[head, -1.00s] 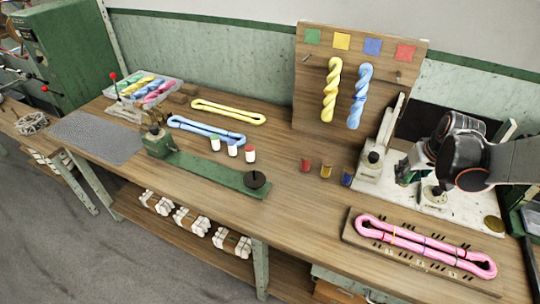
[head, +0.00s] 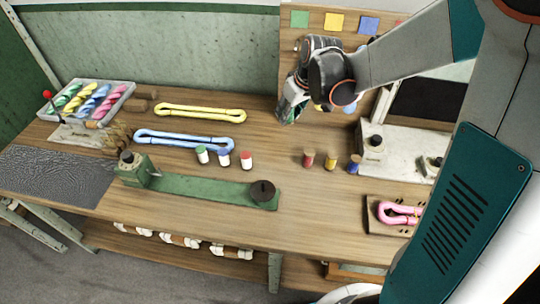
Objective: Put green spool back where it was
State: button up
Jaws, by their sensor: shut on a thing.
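My gripper (head: 287,115) is in the air over the back of the bench, in front of the peg board's left part, fingers pointing down. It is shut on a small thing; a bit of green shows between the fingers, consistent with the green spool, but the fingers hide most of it. A red spool (head: 308,159), a yellow spool (head: 330,162) and a blue spool (head: 354,165) stand upright in a row on the bench, below and right of my gripper.
Three white pots with green (head: 202,155), blue (head: 224,159) and red (head: 246,161) tops stand behind the green rail device (head: 210,190). Yellow (head: 200,111) and blue (head: 184,140) skeins lie farther back. My arm covers the right side. Bare bench lies before the spools.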

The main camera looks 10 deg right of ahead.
notch_tip(320, 180, down, 19)
jog(key=b, duration=0.5)
jog(key=shift+d+f+b, duration=0.1)
jog(key=shift+f+b, duration=0.1)
jog(key=shift+b, duration=0.1)
jog(key=shift+s, duration=0.1)
jog(key=shift+f, duration=0.1)
jog(key=o, duration=1.1)
